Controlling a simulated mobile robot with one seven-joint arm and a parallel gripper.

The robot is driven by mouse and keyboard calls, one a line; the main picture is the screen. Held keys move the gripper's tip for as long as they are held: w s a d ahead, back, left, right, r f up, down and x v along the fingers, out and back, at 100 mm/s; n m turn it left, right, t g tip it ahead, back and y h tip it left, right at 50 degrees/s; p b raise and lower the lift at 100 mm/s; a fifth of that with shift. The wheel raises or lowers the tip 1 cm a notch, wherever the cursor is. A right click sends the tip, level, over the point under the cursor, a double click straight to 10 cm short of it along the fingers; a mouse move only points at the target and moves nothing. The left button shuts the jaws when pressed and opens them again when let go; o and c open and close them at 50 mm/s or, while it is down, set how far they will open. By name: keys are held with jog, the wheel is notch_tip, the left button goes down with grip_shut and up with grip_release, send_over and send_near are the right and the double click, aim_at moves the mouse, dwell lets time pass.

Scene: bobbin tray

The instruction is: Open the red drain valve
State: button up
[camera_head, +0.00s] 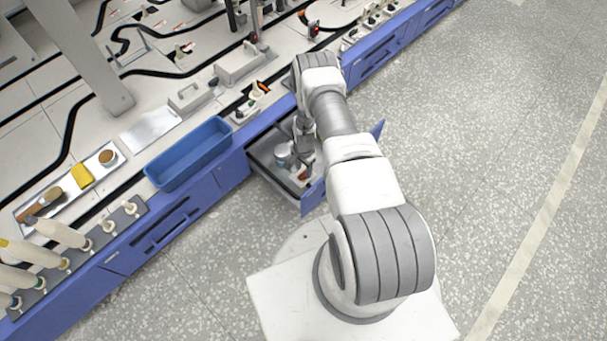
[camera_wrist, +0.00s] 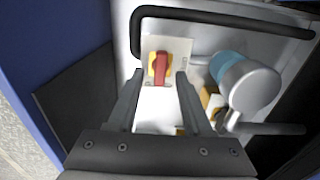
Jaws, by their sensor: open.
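The red drain valve (camera_wrist: 161,68) is a red handle on a yellow base, fixed to a pale plate inside an open drawer. In the wrist view it lies just beyond and between my fingertips, with its handle running up and down in the picture. My gripper (camera_wrist: 160,80) is open, one finger on each side of the valve's line; I cannot tell whether either finger touches it. In the head view a small red part (camera_head: 302,174) shows low in the drawer, and my gripper is largely hidden by my arm.
The open drawer (camera_head: 273,182) has blue outer walls. Inside are a white and light-blue cylinder (camera_wrist: 248,85) and a black pipe (camera_wrist: 225,18). A blue bin (camera_head: 190,152) and a tray with a yellow sponge (camera_head: 82,176) stand on the counter. The floor right of my arm is clear.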

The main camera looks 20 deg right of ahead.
jog(key=shift+f, duration=1.05)
grip_shut()
